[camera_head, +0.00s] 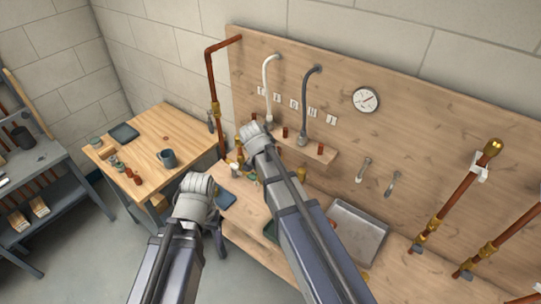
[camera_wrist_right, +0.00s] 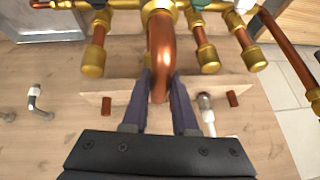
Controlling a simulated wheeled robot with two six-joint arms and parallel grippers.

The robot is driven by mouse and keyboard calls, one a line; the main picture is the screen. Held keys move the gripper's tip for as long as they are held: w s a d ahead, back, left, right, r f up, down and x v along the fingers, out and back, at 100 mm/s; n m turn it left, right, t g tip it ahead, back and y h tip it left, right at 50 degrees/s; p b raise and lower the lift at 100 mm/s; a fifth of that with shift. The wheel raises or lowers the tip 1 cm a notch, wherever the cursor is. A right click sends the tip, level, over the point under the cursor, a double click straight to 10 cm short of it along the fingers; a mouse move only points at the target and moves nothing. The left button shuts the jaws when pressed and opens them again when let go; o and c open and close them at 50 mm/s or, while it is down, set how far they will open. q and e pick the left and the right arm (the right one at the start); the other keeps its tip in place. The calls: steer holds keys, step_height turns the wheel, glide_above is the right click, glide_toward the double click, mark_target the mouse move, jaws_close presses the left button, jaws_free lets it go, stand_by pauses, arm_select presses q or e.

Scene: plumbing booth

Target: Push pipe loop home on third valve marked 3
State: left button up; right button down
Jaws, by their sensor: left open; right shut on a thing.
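In the right wrist view, my right gripper (camera_wrist_right: 161,84) is shut on a bent copper pipe loop (camera_wrist_right: 162,45). The loop's upper part meets a brass fitting (camera_wrist_right: 157,8) at the top edge; I cannot tell how far it is seated. Brass-ended copper stubs (camera_wrist_right: 97,50) (camera_wrist_right: 206,52) stand on both sides of the loop. No number 3 is readable on a valve. In the head view, my right arm hides its gripper and most of the valves. My left gripper (camera_head: 217,238) is open, low beside the bench's left end, partly hidden by its wrist.
A wooden panel (camera_head: 420,120) backs the bench and carries a gauge (camera_head: 366,100), hoses and a small shelf (camera_head: 318,150). A metal sink tray (camera_head: 352,232) lies right of my right arm. A side table (camera_head: 150,140) with a mug (camera_head: 167,158) stands left. Tall copper pipes (camera_head: 462,195) rise at right.

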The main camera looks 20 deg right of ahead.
steer(key=shift+f+b, duration=0.7)
steer(key=shift+f, duration=0.1)
steer(key=c, duration=0.6)
jaws_free()
steer(key=shift+r, duration=0.1)
steer(key=p+v, duration=0.6)
steer(key=v, duration=0.1)
steer(key=shift+s+a+r+p, duration=0.15)
steer(key=shift+s+r+p, duration=0.05)
steer(key=shift+r+p, duration=0.15)
steer(key=shift+f, duration=0.1)
